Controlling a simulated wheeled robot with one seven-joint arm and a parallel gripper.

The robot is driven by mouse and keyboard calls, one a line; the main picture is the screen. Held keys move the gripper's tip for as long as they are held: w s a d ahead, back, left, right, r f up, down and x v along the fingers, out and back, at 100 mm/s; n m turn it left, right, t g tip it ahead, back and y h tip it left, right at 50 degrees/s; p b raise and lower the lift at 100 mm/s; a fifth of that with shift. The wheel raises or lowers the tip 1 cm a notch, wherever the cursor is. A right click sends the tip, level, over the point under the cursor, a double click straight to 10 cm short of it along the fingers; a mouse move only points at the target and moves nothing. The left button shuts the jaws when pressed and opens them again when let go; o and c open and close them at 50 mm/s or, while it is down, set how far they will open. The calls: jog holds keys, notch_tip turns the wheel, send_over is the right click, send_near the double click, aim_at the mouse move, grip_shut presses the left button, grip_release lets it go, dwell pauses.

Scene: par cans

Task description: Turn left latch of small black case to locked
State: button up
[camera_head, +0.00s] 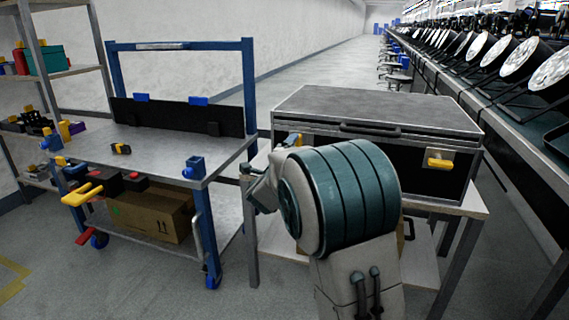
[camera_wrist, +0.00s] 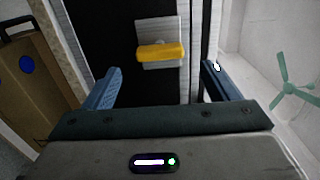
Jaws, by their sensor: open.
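The black case (camera_head: 400,165) with a grey lid stands on a table in the head view. In the wrist view the latch's yellow handle (camera_wrist: 161,52) sits on a pale metal plate (camera_wrist: 158,27) on the case's dark front (camera_wrist: 115,30). The handle lies crosswise to the lid seam. My gripper (camera_wrist: 160,85) is open and empty, its fingers on either side of the handle's line and apart from it. The head view hides the fingers behind my arm.
The case's right latch (camera_head: 439,162) has a yellow handle lying along the lid edge. A carry handle (camera_head: 370,129) is between the latches. A blue-framed workbench (camera_head: 150,140) with a cardboard box (camera_head: 155,212) below stands left. Spotlights line a long bench (camera_head: 490,110) at right.

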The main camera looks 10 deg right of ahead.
jog(key=p+v, duration=0.1)
jog(key=v, duration=0.7)
jog(key=shift+p, duration=0.3)
jog(key=shift+a, duration=0.1)
